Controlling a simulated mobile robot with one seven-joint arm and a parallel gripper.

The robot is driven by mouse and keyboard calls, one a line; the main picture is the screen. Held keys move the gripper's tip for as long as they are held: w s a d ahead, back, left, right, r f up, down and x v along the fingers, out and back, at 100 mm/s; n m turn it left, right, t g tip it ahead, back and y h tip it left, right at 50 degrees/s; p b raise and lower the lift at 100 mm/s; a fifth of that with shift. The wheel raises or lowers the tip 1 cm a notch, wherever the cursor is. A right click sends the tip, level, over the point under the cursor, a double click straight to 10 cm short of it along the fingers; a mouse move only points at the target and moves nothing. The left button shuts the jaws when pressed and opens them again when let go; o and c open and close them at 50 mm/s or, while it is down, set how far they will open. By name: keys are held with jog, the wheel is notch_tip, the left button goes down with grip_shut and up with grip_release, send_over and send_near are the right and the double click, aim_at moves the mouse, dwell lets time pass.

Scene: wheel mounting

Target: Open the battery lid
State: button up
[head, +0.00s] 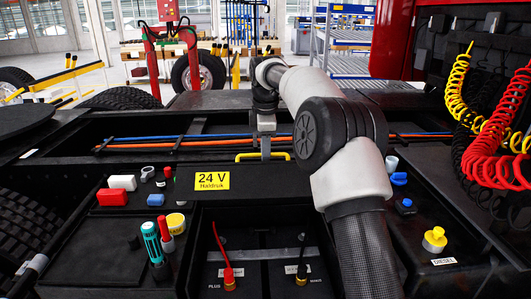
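The battery lid (272,184) is a black panel with a yellow "24 V" label (212,181) and a yellow handle (244,156) along its far edge. In front of the lid is an open recess where batteries (285,272) show, with a red cable and plus and minus labels. My gripper (265,153) points down at the middle of the handle, its fingertips overlapping it in the picture. The fingers are small and seen edge-on, so I cannot tell whether they are closed around the handle. My arm covers the lid's right end.
Small caps, a red box (112,197), a teal screwdriver (152,240) and a yellow tub (176,223) sit on the left panel. A yellow diesel cap (434,239) is at right. Orange and blue lines (200,139) run behind the handle. Coiled hoses (495,130) hang at right.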

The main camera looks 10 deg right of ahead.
jog(key=shift+r, duration=0.3)
notch_tip(320, 180, up, 11)
jog(key=s, duration=0.2)
jog(key=shift+s, duration=0.2)
jog(key=shift+r, duration=0.1)
